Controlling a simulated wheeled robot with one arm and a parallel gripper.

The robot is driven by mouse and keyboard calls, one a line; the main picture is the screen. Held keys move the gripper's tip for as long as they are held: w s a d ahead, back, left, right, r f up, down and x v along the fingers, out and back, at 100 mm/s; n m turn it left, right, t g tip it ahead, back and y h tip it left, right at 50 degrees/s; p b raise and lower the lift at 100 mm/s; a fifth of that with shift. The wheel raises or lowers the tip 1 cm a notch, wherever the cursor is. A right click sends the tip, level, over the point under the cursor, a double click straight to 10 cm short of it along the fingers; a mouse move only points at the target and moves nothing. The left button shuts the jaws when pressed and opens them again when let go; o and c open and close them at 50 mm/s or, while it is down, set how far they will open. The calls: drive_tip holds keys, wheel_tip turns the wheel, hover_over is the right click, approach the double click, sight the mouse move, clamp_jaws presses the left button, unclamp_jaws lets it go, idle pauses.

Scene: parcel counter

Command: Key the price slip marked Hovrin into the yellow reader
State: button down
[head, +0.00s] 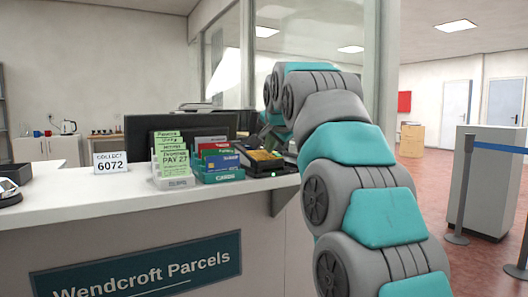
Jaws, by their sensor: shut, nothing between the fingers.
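The yellow reader (264,155) sits low on the counter near its right end, with a dark body. Light green price slips (171,150) stand in a small pale holder left of it. One line reads "PAY 27"; I cannot make out the name Hovrin on any slip. My arm reaches over the counter from the right. My gripper (268,138) is small and partly hidden by my own arm; it points down just above the reader. It is shut and empty. I cannot tell whether it touches the reader.
A teal tray of cards (219,165) stands between the slips and the reader. A "COLLECT 6072" sign (110,163) stands further left on the counter (90,192). A dark monitor (150,125) and a glass partition are behind. The counter's front left is mostly clear.

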drive_tip(key=shift+s+d+r+p, duration=0.1)
drive_tip(key=shift+s+r+p, duration=0.05)
drive_tip(key=shift+r+p, duration=0.4)
drive_tip(key=shift+r, duration=0.1)
drive_tip(key=r+p, duration=0.2)
drive_tip(key=r, duration=0.1)
drive_tip(key=s+r+p, duration=0.1)
drive_tip(key=r, duration=0.1)
drive_tip(key=shift+d+p, duration=0.3)
drive_tip(key=shift+f, duration=0.2)
